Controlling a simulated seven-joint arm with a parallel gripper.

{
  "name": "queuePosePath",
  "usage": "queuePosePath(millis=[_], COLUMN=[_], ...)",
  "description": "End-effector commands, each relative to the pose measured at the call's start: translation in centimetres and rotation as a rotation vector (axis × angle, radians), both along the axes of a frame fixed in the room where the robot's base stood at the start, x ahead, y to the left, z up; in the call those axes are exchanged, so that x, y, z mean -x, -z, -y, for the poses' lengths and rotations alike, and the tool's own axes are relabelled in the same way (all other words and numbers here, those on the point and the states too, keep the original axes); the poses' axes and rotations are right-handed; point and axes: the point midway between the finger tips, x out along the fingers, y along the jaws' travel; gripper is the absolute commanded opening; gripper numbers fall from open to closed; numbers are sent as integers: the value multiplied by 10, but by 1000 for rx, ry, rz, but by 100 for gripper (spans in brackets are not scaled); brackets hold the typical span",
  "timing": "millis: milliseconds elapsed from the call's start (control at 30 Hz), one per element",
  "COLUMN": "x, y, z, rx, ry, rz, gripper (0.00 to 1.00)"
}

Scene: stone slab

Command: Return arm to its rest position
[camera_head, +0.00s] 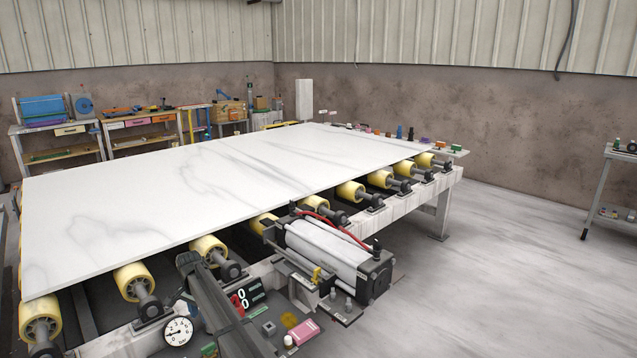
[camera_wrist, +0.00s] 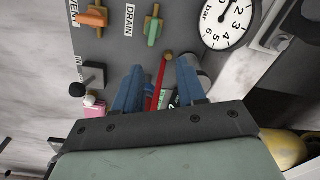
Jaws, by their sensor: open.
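My gripper (camera_wrist: 160,82) shows in the wrist view as two blue fingers, set apart with a gap between them. It is open. A thin red rod (camera_wrist: 161,76) and part of a small dark green-and-white item show in the gap, beyond the fingers. I cannot tell how far they are from the fingertips, and no finger is seen closed on them. A grey control panel (camera_wrist: 115,52) lies in front of the fingers. It has an orange handle (camera_wrist: 97,17), a green handle (camera_wrist: 153,31) by a DRAIN label, and a black-knobbed lever (camera_wrist: 82,88).
A pressure gauge (camera_wrist: 228,20) is at the upper right; it also shows in the head view (camera_head: 178,331). A large white stone slab (camera_head: 170,190) lies on yellow rollers (camera_head: 208,248). A pink box (camera_head: 303,332) sits near the panel. Open floor (camera_head: 510,270) lies to the right.

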Motion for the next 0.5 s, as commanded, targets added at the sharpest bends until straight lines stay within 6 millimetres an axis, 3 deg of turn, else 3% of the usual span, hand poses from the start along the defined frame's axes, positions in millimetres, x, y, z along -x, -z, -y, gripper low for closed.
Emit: queuePosePath(millis=[167, 333, 500], x=[6, 30, 77], y=[-1, -2, 34], z=[5, 23, 60], rx=[-15, -19, -2], ry=[-297, -534, -749], rz=[51, 103, 112], gripper=[40, 40, 40])
